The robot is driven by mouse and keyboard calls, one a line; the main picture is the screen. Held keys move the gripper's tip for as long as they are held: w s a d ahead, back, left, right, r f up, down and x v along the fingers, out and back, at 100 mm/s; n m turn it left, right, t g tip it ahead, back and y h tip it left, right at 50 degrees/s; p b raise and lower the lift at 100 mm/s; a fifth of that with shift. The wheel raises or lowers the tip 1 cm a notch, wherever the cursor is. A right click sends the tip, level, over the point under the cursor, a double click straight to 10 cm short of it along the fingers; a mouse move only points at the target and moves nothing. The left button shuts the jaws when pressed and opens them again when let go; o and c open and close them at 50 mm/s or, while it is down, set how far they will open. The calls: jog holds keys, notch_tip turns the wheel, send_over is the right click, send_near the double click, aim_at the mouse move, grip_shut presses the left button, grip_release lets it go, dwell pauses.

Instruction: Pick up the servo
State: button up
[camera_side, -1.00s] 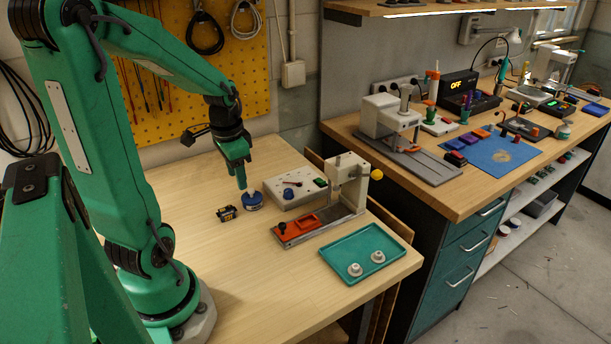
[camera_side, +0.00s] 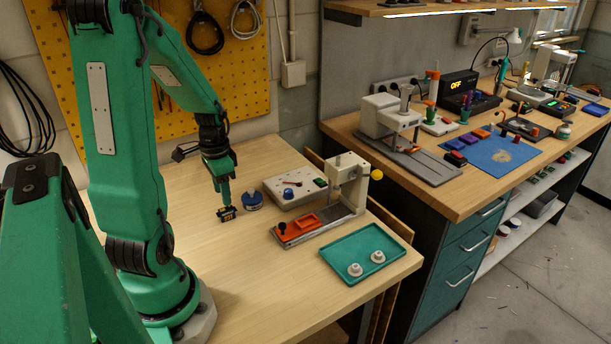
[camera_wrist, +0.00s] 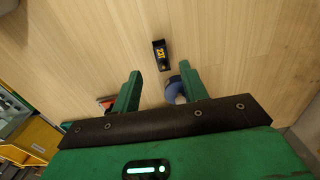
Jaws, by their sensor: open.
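The servo (camera_side: 227,214) is a small black block with a yellow-marked label, lying on the wooden table. It also shows in the wrist view (camera_wrist: 161,55), just beyond the fingertips and roughly in line with the gap between them. My gripper (camera_side: 224,201) is directly above the servo in the side view, pointing down, and its fingers partly overlap it there. In the wrist view my gripper (camera_wrist: 160,73) has its two green fingers apart with nothing held between them. I cannot tell whether a finger touches the servo.
A blue round spool-like item (camera_side: 252,202) sits close to the right of the servo, partly behind a finger in the wrist view (camera_wrist: 174,92). A white control box (camera_side: 296,190), an orange-bedded press (camera_side: 300,228) and a teal tray (camera_side: 385,270) stand farther right. The table's front is clear.

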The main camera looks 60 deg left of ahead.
aim_at(225, 209)
jog(key=shift+f, duration=0.2)
jog(key=shift+a+f, duration=0.1)
jog(key=shift+f, duration=2.4)
grip_shut()
jog(key=shift+r, duration=0.2)
jog(key=shift+r, duration=0.8)
jog(key=shift+d+r, duration=0.25)
jog(key=shift+r, duration=1)
jog(key=w+d+r, duration=0.3)
jog(key=d+r, duration=0.3)
jog(key=d, duration=0.4)
jog(key=shift+w+d+r, duration=0.15)
jog(key=shift+d+r, duration=0.15)
